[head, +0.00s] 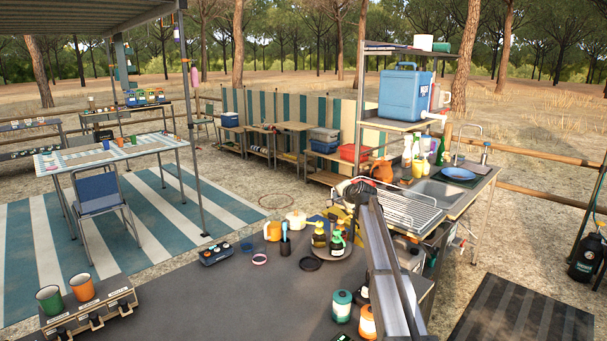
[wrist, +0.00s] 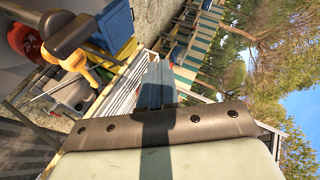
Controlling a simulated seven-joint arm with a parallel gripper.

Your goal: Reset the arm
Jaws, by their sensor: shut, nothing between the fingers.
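My gripper (wrist: 157,85) shows in the wrist view as a grey shape beyond a bolted metal plate. It is shut, with nothing seen held. The view is turned on its side, with sky on the right. In the head view a dark metal beam, which looks like part of my arm, rises from the bottom right of centre. The wrist view also shows the white rack wires (wrist: 128,88) close to the gripper.
The dark table (head: 240,300) holds two mugs (head: 66,293), a round tray with bottles (head: 328,249), and green and orange spools (head: 342,306). A sink (head: 437,192), a blue plate (head: 457,174) and a blue cooler (head: 406,95) stand right. Open air lies above the table.

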